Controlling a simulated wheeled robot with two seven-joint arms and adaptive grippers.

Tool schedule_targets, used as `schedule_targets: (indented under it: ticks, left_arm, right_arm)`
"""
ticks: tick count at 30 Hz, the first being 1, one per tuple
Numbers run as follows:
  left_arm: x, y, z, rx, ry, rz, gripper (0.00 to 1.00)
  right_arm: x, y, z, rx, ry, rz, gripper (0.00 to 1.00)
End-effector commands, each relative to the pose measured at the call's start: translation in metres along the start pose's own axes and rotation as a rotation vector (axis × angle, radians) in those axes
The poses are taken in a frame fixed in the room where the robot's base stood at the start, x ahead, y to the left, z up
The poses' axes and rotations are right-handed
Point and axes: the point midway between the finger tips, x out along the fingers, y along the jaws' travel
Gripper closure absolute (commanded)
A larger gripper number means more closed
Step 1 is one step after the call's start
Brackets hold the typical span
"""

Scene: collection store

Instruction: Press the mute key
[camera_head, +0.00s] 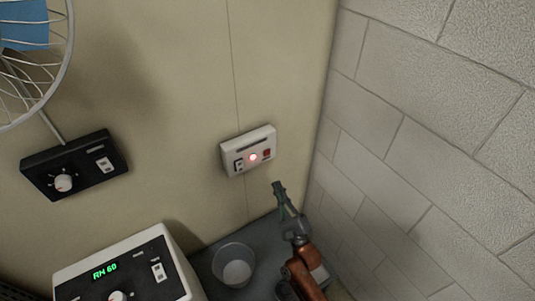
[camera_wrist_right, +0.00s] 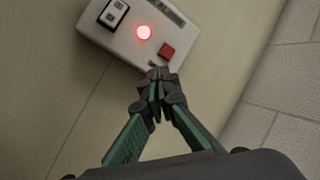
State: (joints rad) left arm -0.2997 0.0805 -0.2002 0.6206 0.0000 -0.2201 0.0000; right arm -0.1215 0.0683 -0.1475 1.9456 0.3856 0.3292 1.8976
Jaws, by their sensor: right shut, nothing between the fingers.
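A white wall panel (camera_head: 248,151) is fixed to the beige wall, with a lit red light (camera_head: 253,157), a red square key (camera_head: 267,153) and a rocker switch (camera_head: 239,164). No lettering is readable, so I cannot tell by label which is the mute key. In the right wrist view the red key (camera_wrist_right: 167,50) is just beyond my right fingertips, with the lit light (camera_wrist_right: 144,33) and the rocker (camera_wrist_right: 113,13) to its left. My right gripper (camera_head: 278,186) is shut and empty, below the panel's lower right; contact with the panel is not visible. My left gripper is out of view.
A black control box (camera_head: 74,165) with a knob and a rocker is on the wall at left, below a wire fan (camera_head: 50,75). A white device reading "RH 60" (camera_head: 126,270) and a clear cup (camera_head: 234,264) stand below. A block wall (camera_head: 430,130) closes the right side.

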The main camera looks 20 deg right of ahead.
Motion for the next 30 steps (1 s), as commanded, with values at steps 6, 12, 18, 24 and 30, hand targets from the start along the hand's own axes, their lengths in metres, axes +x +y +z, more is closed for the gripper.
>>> schedule_targets:
  ticks: [6, 12, 18, 24, 30]
  left_arm:
    - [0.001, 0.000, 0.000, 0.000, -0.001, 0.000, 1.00]
    - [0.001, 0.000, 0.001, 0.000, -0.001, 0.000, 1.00]
    - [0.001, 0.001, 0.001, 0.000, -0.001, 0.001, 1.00]
    - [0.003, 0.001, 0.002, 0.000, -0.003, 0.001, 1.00]
    - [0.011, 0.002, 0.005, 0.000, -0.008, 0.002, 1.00]
  right_arm:
    - [0.014, -0.052, 0.021, 0.346, -0.118, -0.241, 1.00]
    - [0.013, -0.064, 0.024, 0.419, -0.149, -0.287, 1.00]
    - [0.013, -0.063, 0.024, 0.416, -0.148, -0.286, 1.00]
    - [0.019, -0.060, 0.022, 0.415, -0.148, -0.286, 1.00]
    - [0.040, -0.049, 0.018, 0.414, -0.148, -0.286, 1.00]
